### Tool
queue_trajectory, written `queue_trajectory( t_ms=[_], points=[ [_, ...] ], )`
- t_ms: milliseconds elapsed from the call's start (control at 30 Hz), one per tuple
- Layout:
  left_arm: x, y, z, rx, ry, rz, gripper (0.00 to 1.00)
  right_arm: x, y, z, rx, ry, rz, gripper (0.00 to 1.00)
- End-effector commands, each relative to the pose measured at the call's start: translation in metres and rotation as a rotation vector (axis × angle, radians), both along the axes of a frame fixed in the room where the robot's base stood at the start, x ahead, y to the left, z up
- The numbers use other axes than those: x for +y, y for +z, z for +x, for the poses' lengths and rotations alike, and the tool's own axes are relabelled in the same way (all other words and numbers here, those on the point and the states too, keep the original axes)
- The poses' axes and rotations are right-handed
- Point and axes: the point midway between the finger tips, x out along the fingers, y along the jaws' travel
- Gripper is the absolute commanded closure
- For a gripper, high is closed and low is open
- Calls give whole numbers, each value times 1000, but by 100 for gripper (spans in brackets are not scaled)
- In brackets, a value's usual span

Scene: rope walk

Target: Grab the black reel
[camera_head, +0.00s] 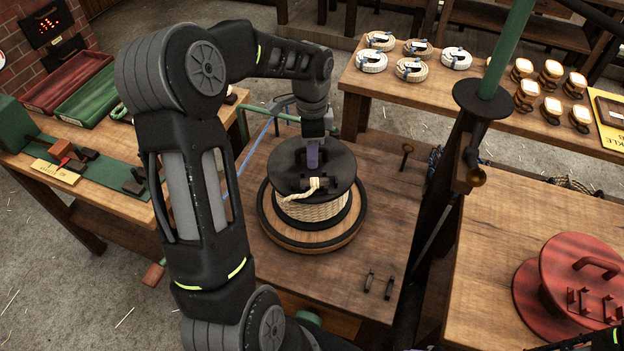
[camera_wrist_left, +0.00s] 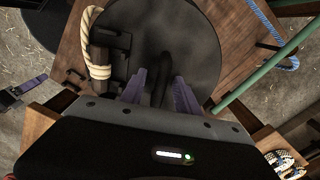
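The black reel (camera_head: 335,165), wound with pale rope (camera_head: 313,207), stands upright on a round wooden base with a dark rim (camera_head: 325,240) on the middle table. My left gripper (camera_head: 312,155) is directly above the reel's top, pointing down. In the left wrist view, its two purple fingers (camera_wrist_left: 160,92) are apart, one on each side of the reel's dark handle (camera_wrist_left: 160,68). Gaps show between fingers and handle. The reel's black top disc (camera_wrist_left: 195,50) fills the middle of that view, with a rope end (camera_wrist_left: 97,55) at its left.
A red reel (camera_head: 565,285) lies on the right table. A green post (camera_head: 508,45) rises right of the black reel. Red and green trays (camera_head: 67,82) are at left.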

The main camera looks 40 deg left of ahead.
Motion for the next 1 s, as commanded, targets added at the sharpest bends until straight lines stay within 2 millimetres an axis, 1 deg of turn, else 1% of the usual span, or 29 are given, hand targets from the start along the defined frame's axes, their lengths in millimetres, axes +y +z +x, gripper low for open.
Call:
queue_trajectory(
  t_ms=[367, 467, 833, 1000],
  points=[
    [0, 0, 0, -1, 0, 1, 62, 0, 0, 0, 0, 0, 0, 38],
    [0, 0, 0, -1, 0, 1, 69, 0, 0, 0, 0, 0, 0, 38],
    [0, 1, 0, 0, 0, 0, 99, 0, 0, 0, 0, 0, 0, 38],
    [0, 1, 0, 0, 0, 0, 100, 0, 0, 0, 0, 0, 0, 38]
  ],
)
